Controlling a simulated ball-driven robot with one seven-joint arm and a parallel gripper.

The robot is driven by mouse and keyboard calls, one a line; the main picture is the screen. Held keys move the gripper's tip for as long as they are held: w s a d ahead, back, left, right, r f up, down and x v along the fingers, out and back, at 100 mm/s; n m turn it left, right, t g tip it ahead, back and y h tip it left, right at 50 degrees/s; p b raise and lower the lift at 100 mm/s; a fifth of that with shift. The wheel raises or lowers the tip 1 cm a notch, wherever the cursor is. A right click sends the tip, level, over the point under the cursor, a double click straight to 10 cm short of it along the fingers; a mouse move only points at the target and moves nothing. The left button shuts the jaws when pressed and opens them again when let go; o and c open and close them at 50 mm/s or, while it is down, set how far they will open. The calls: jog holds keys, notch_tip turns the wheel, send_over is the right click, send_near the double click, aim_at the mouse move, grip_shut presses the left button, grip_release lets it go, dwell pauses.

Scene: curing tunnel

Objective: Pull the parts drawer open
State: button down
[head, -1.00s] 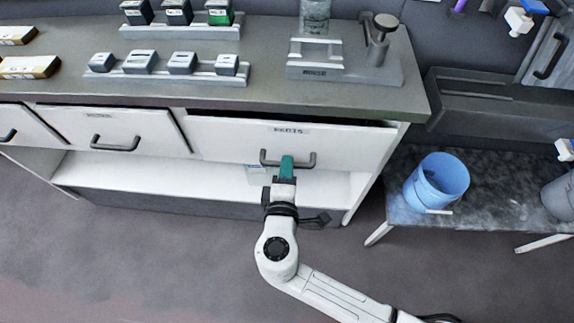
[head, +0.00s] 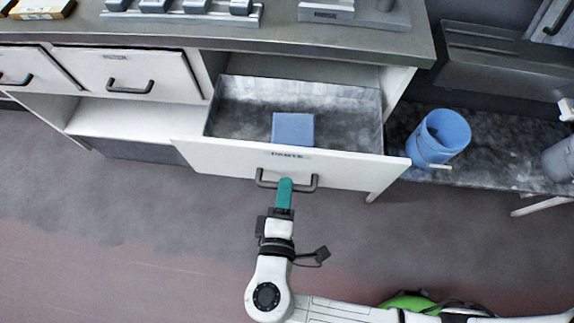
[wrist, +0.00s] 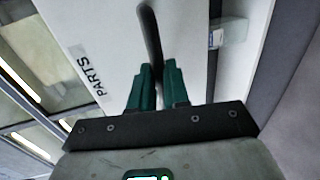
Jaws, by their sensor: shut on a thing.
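The parts drawer (head: 220,156) has a white front with a "PARTS" label and stands well out of the bench. Its grey inside is in plain view, with a blue box (head: 293,129) lying in it near the front. My gripper (head: 286,184) has teal fingers and is shut on the drawer's dark bar handle (head: 311,183). The wrist view shows the handle (wrist: 150,35) running between the fingers (wrist: 155,75), with the drawer front (wrist: 112,55) behind it. The fingers hide the middle of the handle.
Two closed drawers, one of them (head: 160,73), are left of the open one. The grey worktop (head: 60,33) with several devices is above. A blue bucket (head: 437,137) stands on a low table at the right. The floor (head: 130,240) in front is clear.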

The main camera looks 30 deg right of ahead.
jog(key=shift+s+a, duration=0.35)
jog(key=shift+s, duration=0.05)
jog(key=c, duration=1.1)
grip_release()
jog(key=v, duration=1)
jog(key=shift+s+a+r, duration=0.1)
jog(key=shift+s+a, duration=0.15)
jog(key=shift+s, duration=0.05)
